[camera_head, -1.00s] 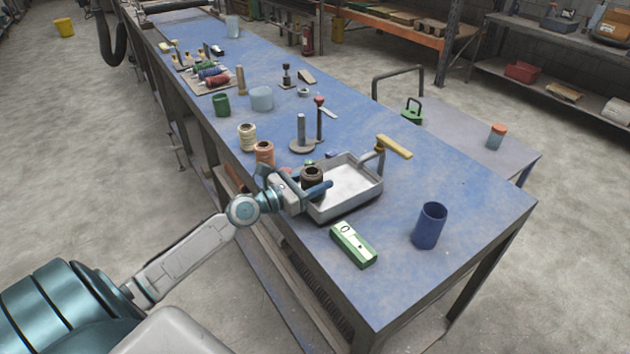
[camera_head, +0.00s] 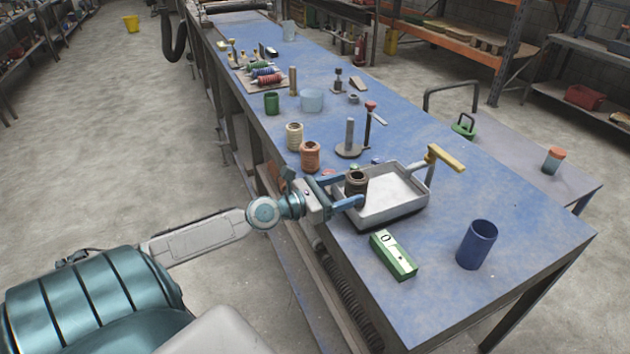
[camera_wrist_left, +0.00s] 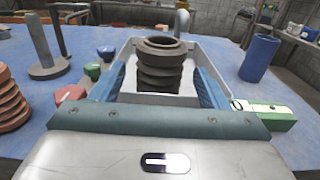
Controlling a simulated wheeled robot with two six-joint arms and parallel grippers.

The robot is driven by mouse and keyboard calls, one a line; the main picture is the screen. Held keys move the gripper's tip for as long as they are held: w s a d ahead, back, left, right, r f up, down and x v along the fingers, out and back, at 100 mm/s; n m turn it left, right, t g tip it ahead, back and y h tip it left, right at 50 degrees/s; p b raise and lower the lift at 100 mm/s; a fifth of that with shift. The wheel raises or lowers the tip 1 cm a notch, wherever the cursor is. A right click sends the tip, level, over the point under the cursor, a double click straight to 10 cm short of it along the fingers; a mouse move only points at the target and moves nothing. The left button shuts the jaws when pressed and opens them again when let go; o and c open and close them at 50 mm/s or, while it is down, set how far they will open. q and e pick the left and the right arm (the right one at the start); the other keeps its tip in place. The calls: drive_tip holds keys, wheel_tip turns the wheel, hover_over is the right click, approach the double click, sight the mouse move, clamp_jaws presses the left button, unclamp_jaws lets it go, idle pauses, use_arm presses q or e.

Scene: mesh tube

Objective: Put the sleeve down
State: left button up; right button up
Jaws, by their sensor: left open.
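The sleeve, a dark brown ribbed ring-topped cylinder (camera_head: 357,182), stands upright at the near left end of the pale metal tray (camera_head: 402,213). My left gripper (camera_head: 343,192) is open, with its blue fingers on either side of the sleeve. In the left wrist view the sleeve (camera_wrist_left: 161,68) stands between the two spread fingers (camera_wrist_left: 160,88), with gaps visible beside it. The tray wall (camera_wrist_left: 200,58) shows behind it. My right gripper is not in view.
An orange ribbed sleeve (camera_head: 310,156) and a cream one (camera_head: 294,136) stand left of the tray. A post stand (camera_head: 349,140) is behind. A green box (camera_head: 393,255) and blue cup (camera_head: 477,245) stand in front.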

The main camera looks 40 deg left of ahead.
sight(346, 188)
use_arm(q)
drive_tip(key=shift+s+a+f+b, duration=0.25)
drive_tip(key=shift+s+a+b, duration=0.2)
drive_tip(key=shift+b, duration=0.25)
drive_tip(key=shift+s+a+b, duration=0.15)
drive_tip(key=shift+s+b, duration=0.15)
drive_tip(key=shift+b, duration=0.4)
drive_tip(key=shift+s+b, duration=0.45)
drive_tip(key=shift+b, duration=0.55)
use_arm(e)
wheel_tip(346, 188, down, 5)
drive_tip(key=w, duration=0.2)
use_arm(q)
drive_tip(key=shift+s+a+r+p, duration=0.3)
drive_tip(key=shift+s+p, duration=0.3)
drive_tip(key=shift+p, duration=0.5)
drive_tip(key=shift+s+p, duration=0.3)
drive_tip(key=shift+s, duration=0.05)
drive_tip(key=p+v, duration=0.2)
drive_tip(key=shift+s+a, duration=0.1)
drive_tip(key=shift+s, duration=0.2)
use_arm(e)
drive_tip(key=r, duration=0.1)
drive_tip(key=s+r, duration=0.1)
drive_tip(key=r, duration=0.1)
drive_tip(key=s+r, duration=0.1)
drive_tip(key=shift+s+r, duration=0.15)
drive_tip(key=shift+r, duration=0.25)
